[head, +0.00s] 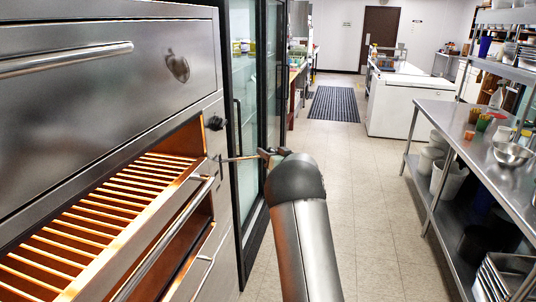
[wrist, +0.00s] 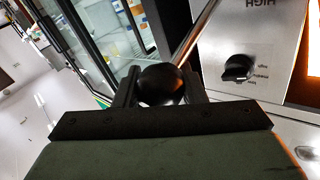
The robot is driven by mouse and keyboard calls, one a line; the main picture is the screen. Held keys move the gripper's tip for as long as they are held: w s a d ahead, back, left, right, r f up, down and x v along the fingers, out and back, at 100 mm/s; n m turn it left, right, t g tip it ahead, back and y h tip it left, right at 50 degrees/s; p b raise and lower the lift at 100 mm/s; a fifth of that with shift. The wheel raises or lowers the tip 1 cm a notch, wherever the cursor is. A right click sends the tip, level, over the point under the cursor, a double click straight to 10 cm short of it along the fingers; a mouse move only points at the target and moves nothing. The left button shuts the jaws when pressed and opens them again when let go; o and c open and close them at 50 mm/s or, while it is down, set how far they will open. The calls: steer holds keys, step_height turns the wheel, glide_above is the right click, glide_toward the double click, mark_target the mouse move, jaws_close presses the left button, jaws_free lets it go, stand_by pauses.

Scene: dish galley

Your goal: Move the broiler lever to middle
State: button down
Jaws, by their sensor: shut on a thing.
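The broiler lever is a thin metal rod with a dark ball knob at its end. In the head view the rod (head: 240,159) sticks out to the right, roughly level, from the right end of the broiler front (head: 207,105). My gripper (head: 268,155) is at the rod's outer end. In the wrist view my gripper (wrist: 160,88) has one finger on each side of the ball knob (wrist: 160,84) and is shut on it. The rod (wrist: 195,33) runs up and right from the knob. A "HIGH" label (wrist: 277,4) is at the top edge; other lever markings are not visible.
A black dial (wrist: 239,68) sits on the panel beside the lever. Below the upper door is the glowing grill rack (head: 110,205) with a bar handle (head: 175,225). A glass-door cooler (head: 255,90) stands behind the lever. The aisle floor (head: 365,200) is clear; a steel table (head: 470,145) stands right.

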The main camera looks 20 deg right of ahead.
step_height(320, 180, down, 8)
steer(key=m+t+b, duration=0.2)
steer(key=b, duration=0.6)
steer(key=shift+s+d, duration=0.35)
steer(key=c, duration=0.9)
jaws_free()
steer(key=b+v, duration=0.2)
steer(key=v, duration=1.5)
steer(key=shift+s+d+f, duration=0.1)
steer(key=shift+s+f, duration=0.05)
steer(key=shift+f, duration=0.05)
